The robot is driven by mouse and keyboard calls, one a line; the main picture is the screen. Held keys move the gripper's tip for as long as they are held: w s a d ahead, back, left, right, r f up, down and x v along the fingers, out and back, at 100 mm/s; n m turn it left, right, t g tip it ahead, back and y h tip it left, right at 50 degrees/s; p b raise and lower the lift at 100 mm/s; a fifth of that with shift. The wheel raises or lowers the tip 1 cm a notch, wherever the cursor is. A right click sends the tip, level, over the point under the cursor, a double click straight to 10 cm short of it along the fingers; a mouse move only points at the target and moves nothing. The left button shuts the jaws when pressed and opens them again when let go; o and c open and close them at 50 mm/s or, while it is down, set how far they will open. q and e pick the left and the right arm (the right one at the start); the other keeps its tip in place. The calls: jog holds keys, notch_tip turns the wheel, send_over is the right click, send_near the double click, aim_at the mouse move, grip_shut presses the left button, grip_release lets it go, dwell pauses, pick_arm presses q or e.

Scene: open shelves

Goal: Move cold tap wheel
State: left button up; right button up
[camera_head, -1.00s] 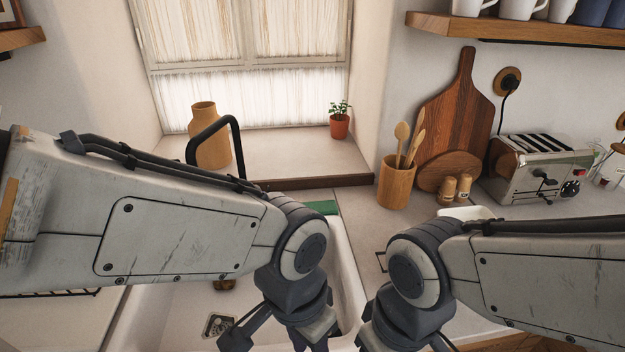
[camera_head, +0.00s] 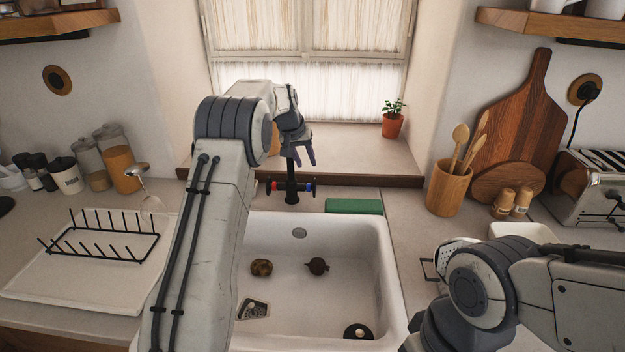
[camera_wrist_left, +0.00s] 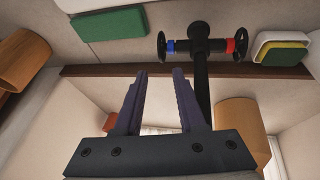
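The cold tap wheel (camera_head: 309,188) is the small dark wheel with a blue collar on the right of the black tap (camera_head: 291,180) behind the sink. In the left wrist view, which is upside down, the cold wheel (camera_wrist_left: 162,46) is on the left of the tap column. My left gripper (camera_head: 301,158) is above the tap and empty. The left wrist view shows its two purple-grey fingers (camera_wrist_left: 160,75) apart, their tips pointing toward the cold wheel without touching it. The hot wheel (camera_head: 271,187) has a red collar. My right gripper's fingers are out of frame.
The white sink (camera_head: 391,262) holds two small round brown items. A green block (camera_head: 354,206) lies right of the tap. A dish rack (camera_head: 100,232) is at left, a utensil pot (camera_head: 447,190) at right. The window sill (camera_head: 350,155) rises behind the tap.

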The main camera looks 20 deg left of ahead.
pick_arm(q)
jog(key=p, duration=0.3)
send_over(311, 187)
jog(key=s, duration=0.2)
notch_tip(311, 187, down, 8)
jog(key=shift+w+d+f, duration=0.45)
jog(key=shift+w+f, duration=0.05)
jog(key=shift+f, duration=0.05)
jog(key=shift+c, duration=0.2)
grip_shut()
